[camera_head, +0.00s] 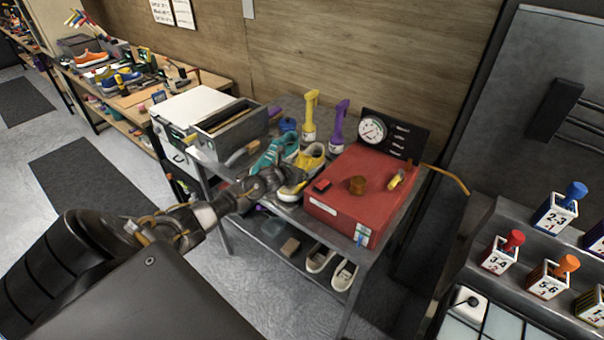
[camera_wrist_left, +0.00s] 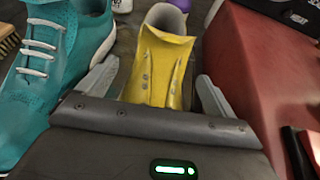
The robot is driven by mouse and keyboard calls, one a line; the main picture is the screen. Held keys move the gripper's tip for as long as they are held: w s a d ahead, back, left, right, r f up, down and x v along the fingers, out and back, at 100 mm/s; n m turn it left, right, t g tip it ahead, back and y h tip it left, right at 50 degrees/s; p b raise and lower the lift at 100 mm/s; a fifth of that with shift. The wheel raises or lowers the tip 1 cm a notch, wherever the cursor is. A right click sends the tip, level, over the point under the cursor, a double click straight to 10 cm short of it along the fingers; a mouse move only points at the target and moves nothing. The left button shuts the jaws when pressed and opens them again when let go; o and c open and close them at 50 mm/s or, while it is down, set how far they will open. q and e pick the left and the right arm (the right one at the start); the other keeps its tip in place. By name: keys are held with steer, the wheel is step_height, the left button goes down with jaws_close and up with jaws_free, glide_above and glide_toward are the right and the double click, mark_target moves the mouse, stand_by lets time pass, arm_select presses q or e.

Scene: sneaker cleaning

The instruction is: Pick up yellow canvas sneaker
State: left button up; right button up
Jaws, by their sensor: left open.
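The yellow canvas sneaker (camera_head: 311,157) stands on the metal table, between a teal sneaker and a red box. In the left wrist view the yellow sneaker (camera_wrist_left: 160,62) lies between the two fingers of my left gripper (camera_wrist_left: 155,88), its heel end away from me. My left gripper (camera_head: 290,180) is open around the near part of the sneaker. The gripper's body hides the near end of the sneaker. I cannot tell whether the fingers touch it. My right gripper is not in view.
The teal sneaker (camera_wrist_left: 50,65) is close on the left, and the red box (camera_head: 352,188) close on the right. A yellow bottle (camera_head: 309,122) and a purple bottle (camera_head: 338,128) stand behind. White shoes (camera_head: 343,275) sit on the lower shelf. A grey bin (camera_head: 232,128) is at the left.

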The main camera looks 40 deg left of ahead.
mark_target(301, 159)
arm_select(q)
steer(key=c, duration=1.3)
steer(key=shift+r, duration=0.2)
steer(key=shift+r+b, duration=0.2)
steer(key=shift+b, duration=0.2)
step_height(301, 159, up, 2)
steer(key=shift+a+r+b, duration=0.1)
steer(key=shift+r+b, duration=0.05)
steer(key=shift+b, duration=0.85)
steer(key=s+a+r+b, duration=0.1)
steer(key=s+r+b, duration=0.4)
steer(key=s+r, duration=0.5)
steer(key=s, duration=0.3)
steer(key=shift+s+a, duration=0.35)
steer(key=shift+s, duration=0.05)
